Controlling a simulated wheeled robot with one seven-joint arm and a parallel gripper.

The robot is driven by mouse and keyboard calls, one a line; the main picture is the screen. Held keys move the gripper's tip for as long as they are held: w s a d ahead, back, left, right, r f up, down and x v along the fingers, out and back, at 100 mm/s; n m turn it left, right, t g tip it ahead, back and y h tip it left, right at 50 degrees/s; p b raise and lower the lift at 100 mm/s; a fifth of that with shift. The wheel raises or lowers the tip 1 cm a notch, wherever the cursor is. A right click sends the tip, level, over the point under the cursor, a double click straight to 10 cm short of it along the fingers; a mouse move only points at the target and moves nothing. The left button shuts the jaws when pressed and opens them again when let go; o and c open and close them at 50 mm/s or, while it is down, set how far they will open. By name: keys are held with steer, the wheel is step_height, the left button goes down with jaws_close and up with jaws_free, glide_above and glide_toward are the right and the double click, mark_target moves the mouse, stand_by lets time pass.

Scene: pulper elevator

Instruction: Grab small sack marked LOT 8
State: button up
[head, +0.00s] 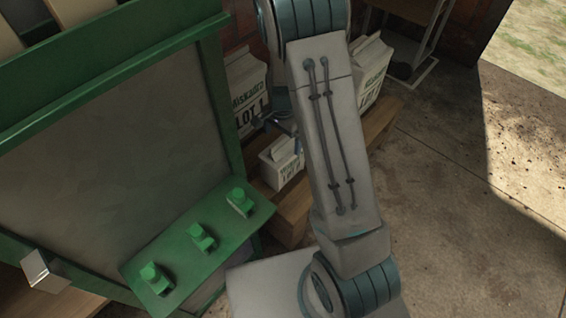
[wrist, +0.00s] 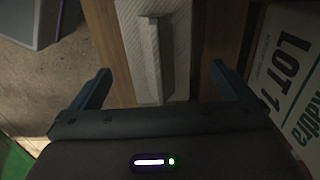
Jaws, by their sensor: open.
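A small white sack (head: 281,163) sits on the wooden pallet in the head view, beside the green machine. Its label is partly hidden and too small to read for certain. In the wrist view a white sack with a folded top ridge (wrist: 150,50) lies between the fingers, likely the same small sack; no label shows there. My gripper (wrist: 159,72) is open above it, one finger on each side, and the sack is not gripped. In the head view my gripper (head: 280,125) is partly hidden by my arm, just above the small sack.
A larger sack marked LOT 1 (head: 246,92) stands close behind the small one; in the wrist view it is at the right (wrist: 290,70), near the right finger. Another large sack (head: 371,66) stands farther right. The wooden pallet (head: 294,211) holds them. A green machine (head: 218,100) is left.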

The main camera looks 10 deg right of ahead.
mark_target(283, 144)
step_height(283, 144, down, 5)
steer(key=b, duration=0.2)
steer(key=shift+d+b, duration=0.15)
steer(key=shift+b, duration=0.15)
steer(key=c, duration=2.1)
steer(key=shift+o, duration=0.2)
steer(key=shift+r, duration=0.1)
steer(key=shift+r, duration=0.1)
